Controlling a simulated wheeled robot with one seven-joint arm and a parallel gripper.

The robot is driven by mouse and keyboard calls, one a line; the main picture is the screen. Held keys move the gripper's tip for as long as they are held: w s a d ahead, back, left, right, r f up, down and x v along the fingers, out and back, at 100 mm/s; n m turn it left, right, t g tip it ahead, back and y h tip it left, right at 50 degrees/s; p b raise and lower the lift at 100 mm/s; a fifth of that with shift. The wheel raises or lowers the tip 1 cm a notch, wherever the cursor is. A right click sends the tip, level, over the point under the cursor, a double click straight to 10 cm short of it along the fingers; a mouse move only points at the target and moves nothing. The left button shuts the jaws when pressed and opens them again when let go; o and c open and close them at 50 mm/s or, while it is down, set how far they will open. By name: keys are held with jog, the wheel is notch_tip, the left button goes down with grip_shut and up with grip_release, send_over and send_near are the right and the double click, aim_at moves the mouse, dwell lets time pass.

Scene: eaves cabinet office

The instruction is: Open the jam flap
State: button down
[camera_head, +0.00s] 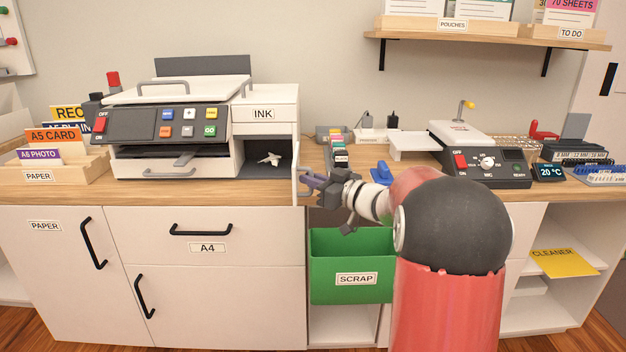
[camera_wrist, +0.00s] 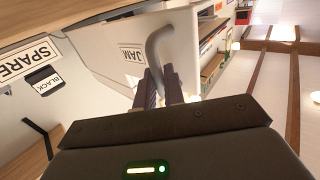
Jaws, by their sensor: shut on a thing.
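The jam flap, a white panel with a JAM label, shows in the wrist view (camera_wrist: 110,48). In the head view the flap (camera_head: 296,186) is seen nearly edge-on, swung out at the right end of the white printer (camera_head: 178,155). Beside it the jam bay (camera_head: 250,166) stands open below the INK panel, with a crumpled white piece of paper (camera_head: 270,159) inside. My gripper (camera_head: 314,182) is in front of the printer's right end. In the wrist view its dark fingers (camera_wrist: 163,86) are shut on the flap's grey curved handle (camera_wrist: 158,42).
A green SCRAP bin (camera_head: 350,262) sits in the open bay below the counter. A laminator (camera_head: 480,160) stands to the right and a PAPER box (camera_head: 50,165) to the left. Small items (camera_head: 342,150) stand on the counter behind my gripper.

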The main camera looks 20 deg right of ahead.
jog(key=c, duration=1.9)
grip_release()
jog(key=shift+w+d, duration=0.1)
jog(key=shift+w, duration=0.05)
jog(key=shift+o, duration=1.3)
jog(key=shift+w+f, duration=0.1)
jog(key=shift+w, duration=0.1)
jog(key=shift+o, duration=0.7)
jog(key=shift+s, duration=0.1)
jog(key=v, duration=0.7)
jog(key=shift+s+d+b, duration=0.15)
jog(key=shift+s+b, duration=0.2)
